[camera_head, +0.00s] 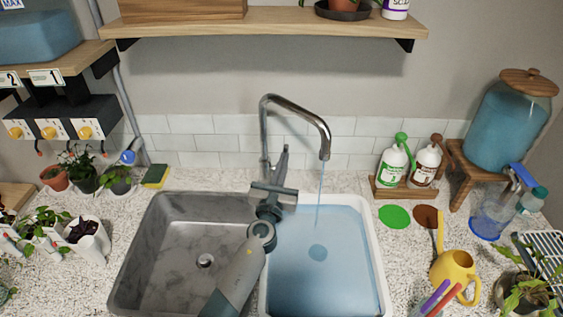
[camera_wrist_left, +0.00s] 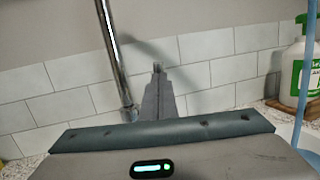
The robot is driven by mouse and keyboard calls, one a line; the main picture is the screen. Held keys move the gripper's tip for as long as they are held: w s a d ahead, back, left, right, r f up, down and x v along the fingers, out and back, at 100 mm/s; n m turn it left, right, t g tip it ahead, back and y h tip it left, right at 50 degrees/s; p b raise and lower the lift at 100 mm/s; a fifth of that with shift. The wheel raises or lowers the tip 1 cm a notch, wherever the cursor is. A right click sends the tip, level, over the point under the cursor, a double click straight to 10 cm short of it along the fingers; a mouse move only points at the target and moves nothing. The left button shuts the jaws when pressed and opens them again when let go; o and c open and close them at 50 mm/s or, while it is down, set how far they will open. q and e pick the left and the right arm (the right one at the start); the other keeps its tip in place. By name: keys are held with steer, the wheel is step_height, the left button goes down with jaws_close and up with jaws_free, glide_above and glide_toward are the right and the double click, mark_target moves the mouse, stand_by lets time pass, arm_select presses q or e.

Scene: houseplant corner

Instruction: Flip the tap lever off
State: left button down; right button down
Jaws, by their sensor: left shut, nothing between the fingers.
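The chrome tap (camera_head: 265,135) stands behind the double sink, its spout bent over the right basin. A thin stream of water (camera_head: 319,195) runs from the spout into the right basin (camera_head: 376,255), which holds blue water. My left gripper (camera_head: 284,152) is shut and empty, its fingers upright just right of the tap's upright pipe. In the left wrist view the shut fingers (camera_wrist_left: 158,70) stand to the right of the chrome pipe (camera_wrist_left: 114,60), seemingly apart from it. I cannot make out the tap lever; my gripper and wrist cover the tap's base. My right gripper is not in view.
The left basin (camera_head: 160,240) is empty. A wooden shelf (camera_head: 270,24) hangs above the tap. A yellow-green sponge (camera_head: 155,176) lies left of the sink. Two bottles (camera_head: 393,165) (camera_head: 427,165) and a yellow watering can (camera_head: 455,270) stand to the right.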

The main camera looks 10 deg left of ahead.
arm_select(q)
steer(key=shift+w+a+r, duration=0.25)
steer(key=shift+w+r, duration=0.5)
steer(key=shift+w, duration=0.15)
steer(key=shift+p, duration=0.3)
steer(key=shift+a+f, duration=0.1)
